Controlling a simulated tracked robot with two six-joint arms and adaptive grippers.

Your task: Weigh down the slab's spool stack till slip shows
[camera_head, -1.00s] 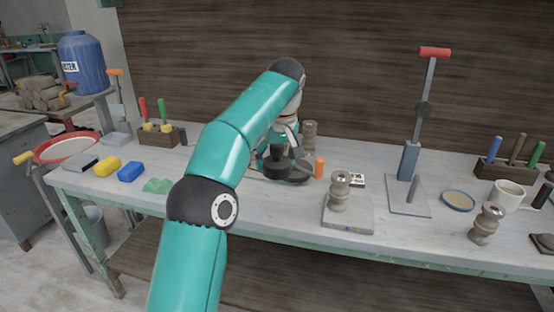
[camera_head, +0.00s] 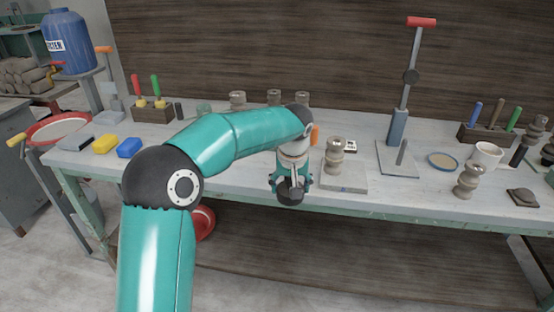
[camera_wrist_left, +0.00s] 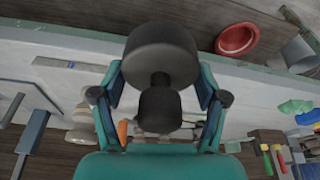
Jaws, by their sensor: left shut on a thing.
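My left gripper (camera_head: 290,183) is shut on a dark round weight (camera_head: 291,194) and holds it near the front edge of the bench. In the left wrist view the weight (camera_wrist_left: 161,55) shows its wide disc and narrower neck between the fingers. A pale slab (camera_head: 345,183) lies on the bench just right of the gripper. A beige-grey spool stack (camera_head: 334,158) stands upright on it, apart from the weight. No slip can be made out at this size. My right gripper is not in view.
Several other spools stand about, one at the front right (camera_head: 468,181). An orange cylinder (camera_head: 315,134) stands behind the slab. A tall red-handled press (camera_head: 397,126) is to the right. Yellow (camera_head: 105,144) and blue (camera_head: 129,148) blocks lie at left.

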